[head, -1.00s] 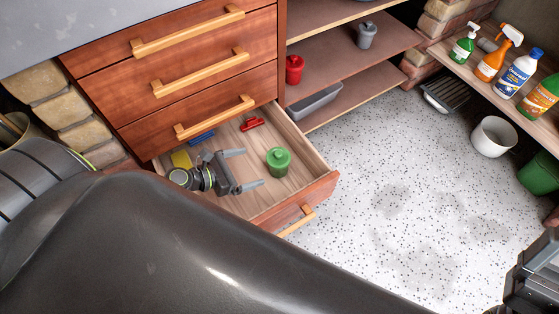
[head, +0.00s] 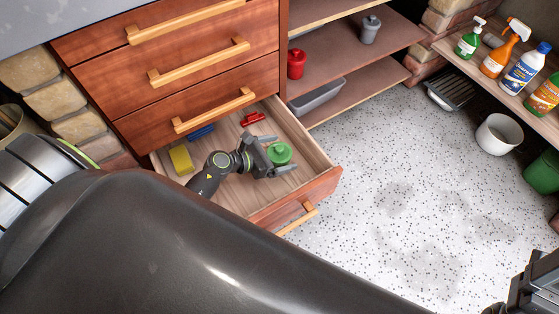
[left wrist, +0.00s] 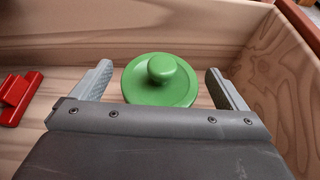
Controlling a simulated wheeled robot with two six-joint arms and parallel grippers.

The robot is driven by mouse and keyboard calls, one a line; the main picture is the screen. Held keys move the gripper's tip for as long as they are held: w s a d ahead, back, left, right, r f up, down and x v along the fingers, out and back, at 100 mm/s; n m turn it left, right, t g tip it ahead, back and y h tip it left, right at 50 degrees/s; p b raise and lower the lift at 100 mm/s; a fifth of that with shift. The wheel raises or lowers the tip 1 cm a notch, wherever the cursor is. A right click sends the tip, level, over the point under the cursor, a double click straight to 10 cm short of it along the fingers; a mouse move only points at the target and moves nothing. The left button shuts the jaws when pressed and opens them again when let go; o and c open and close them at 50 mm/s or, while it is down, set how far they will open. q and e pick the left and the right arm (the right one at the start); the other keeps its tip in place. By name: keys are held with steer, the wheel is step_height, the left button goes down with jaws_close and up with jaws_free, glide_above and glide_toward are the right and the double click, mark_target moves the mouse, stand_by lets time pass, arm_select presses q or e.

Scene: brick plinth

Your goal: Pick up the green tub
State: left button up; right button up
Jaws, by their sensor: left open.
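The green tub (head: 280,153) stands in the open bottom drawer (head: 318,186), its lid and round knob up. In the left wrist view the tub (left wrist: 160,82) sits between the two fingers, with a gap on each side. My left gripper (head: 284,157) is open around the tub; it also shows in the left wrist view (left wrist: 163,88). The tub's lower part is hidden by the gripper and the lid. My right gripper (head: 535,285) shows only in part at the lower right edge, and its fingers cannot be made out.
The drawer also holds a yellow block (head: 181,159), a blue item (head: 201,132) and a red item (head: 252,118), which shows in the left wrist view (left wrist: 18,98). Closed drawers (head: 190,70) rise above its back. Drawer walls enclose the tub. Speckled floor (head: 400,220) lies clear to the right.

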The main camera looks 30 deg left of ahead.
arm_select(q)
steer(key=shift+w+d+f, duration=0.15)
steer(key=shift+w+d, duration=0.1)
steer(key=shift+w, duration=0.1)
steer(key=shift+c, duration=0.2)
steer(key=c, duration=1)
